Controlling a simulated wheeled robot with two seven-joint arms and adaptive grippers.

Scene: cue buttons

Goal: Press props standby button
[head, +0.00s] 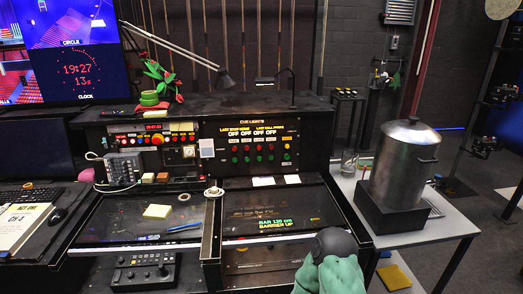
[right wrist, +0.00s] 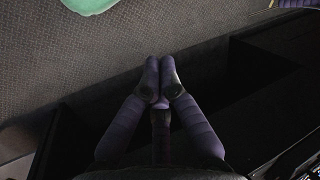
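The cue-lights panel (head: 260,145) stands upright at the back of the desk, with lit OFF words above columns of red and green buttons (head: 253,153). A yellow column sits at its right end. The small button labels are too small to read, so I cannot tell which is props standby. My right gripper (right wrist: 160,80) shows in the right wrist view with its two purple fingers together and nothing visible between them. It is over a dark edge and grey floor, with no button in that view. My left gripper is not in view.
A green and dark rounded shape, likely my arm, is at the desk's front edge in the head view. A metal pot (head: 405,160) stands on a side table to the right.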

